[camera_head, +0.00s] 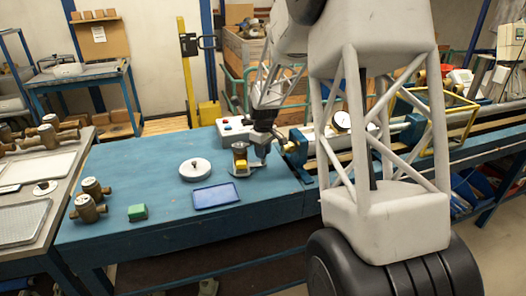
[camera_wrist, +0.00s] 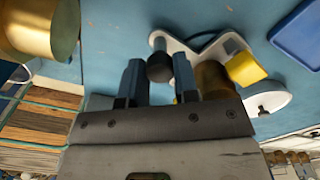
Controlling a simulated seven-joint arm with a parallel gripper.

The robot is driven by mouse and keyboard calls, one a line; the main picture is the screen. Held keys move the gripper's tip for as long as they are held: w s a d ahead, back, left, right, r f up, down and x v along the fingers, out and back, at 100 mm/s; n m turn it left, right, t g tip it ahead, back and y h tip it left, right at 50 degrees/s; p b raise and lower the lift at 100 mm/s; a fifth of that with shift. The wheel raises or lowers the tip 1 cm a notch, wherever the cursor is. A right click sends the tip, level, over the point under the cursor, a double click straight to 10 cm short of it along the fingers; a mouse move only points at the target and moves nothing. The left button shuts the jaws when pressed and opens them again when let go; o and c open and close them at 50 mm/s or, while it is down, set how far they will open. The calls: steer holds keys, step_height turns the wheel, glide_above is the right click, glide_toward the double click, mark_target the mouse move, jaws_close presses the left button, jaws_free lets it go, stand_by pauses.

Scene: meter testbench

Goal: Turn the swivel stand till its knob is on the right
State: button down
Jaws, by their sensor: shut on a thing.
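The swivel stand (camera_head: 238,172) is on the blue bench in the head view, with a brass meter body (camera_head: 239,151) and a yellow block (camera_head: 241,165) on it. In the wrist view its pale plate (camera_wrist: 185,46) lies beyond my fingers, with the yellow block (camera_wrist: 245,69) and brass part (camera_wrist: 211,80) at the right. My gripper (camera_head: 262,150) is at the stand's right side in the head view. In the wrist view my gripper (camera_wrist: 158,80) is shut on the dark round knob (camera_wrist: 160,68), which sits between the two fingers. The knob is hidden in the head view.
A white round disc (camera_head: 195,169) and a blue tray (camera_head: 215,196) lie left and in front of the stand. A control box (camera_head: 235,130) stands behind it. A green block (camera_head: 137,212) and brass meters (camera_head: 88,209) are at the left. The bench front is clear.

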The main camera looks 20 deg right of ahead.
steer(key=shift+w+n, duration=0.8)
steer(key=shift+n, duration=0.3)
steer(key=c, duration=0.9)
jaws_free()
steer(key=shift+o, duration=0.2)
step_height(320, 180, up, 8)
steer(key=shift+s, duration=0.1)
